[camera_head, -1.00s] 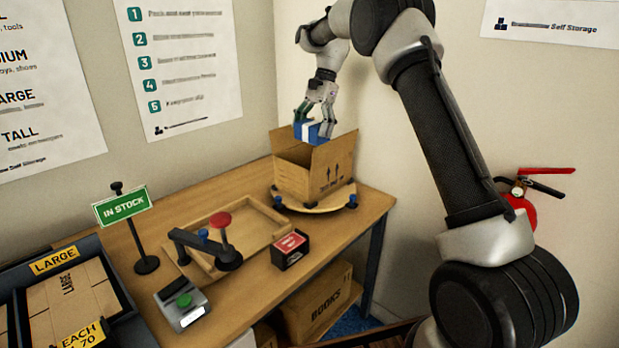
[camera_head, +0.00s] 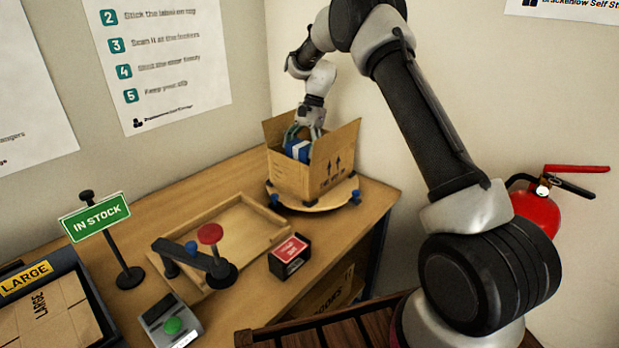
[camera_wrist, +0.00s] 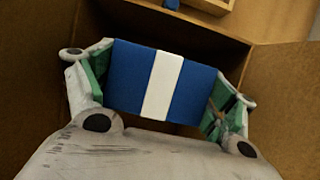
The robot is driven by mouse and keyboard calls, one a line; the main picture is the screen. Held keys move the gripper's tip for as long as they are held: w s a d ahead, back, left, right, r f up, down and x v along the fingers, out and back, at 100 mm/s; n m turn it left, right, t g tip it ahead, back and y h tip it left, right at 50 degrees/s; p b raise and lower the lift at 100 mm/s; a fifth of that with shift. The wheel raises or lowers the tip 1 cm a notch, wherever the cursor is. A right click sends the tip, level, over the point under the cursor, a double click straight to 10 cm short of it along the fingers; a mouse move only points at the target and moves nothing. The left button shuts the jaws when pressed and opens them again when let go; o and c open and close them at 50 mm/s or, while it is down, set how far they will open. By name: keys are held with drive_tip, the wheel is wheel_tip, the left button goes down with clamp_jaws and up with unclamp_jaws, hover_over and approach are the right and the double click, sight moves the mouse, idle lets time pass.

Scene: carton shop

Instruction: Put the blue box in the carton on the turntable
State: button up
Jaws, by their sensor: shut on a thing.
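The blue box (camera_head: 298,150) with a white band is between the fingers of my gripper (camera_head: 304,138), which is shut on it. In the wrist view the box (camera_wrist: 165,84) spans the gap between both green-padded fingers. The open carton (camera_head: 306,182) stands upright on the round wooden turntable (camera_head: 312,205), flaps up. The gripper and box are down in the carton's mouth, and the front wall hides part of them. Brown carton walls surround them in the wrist view. Whether the box touches the carton floor cannot be told.
A fire extinguisher (camera_head: 538,210) hangs at right.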

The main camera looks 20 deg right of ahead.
wheel_tip(320, 180, down, 10)
drive_tip(key=shift+r, duration=0.1)
idle(0.4)
drive_tip(key=o, duration=0.9)
drive_tip(key=v, duration=1.2)
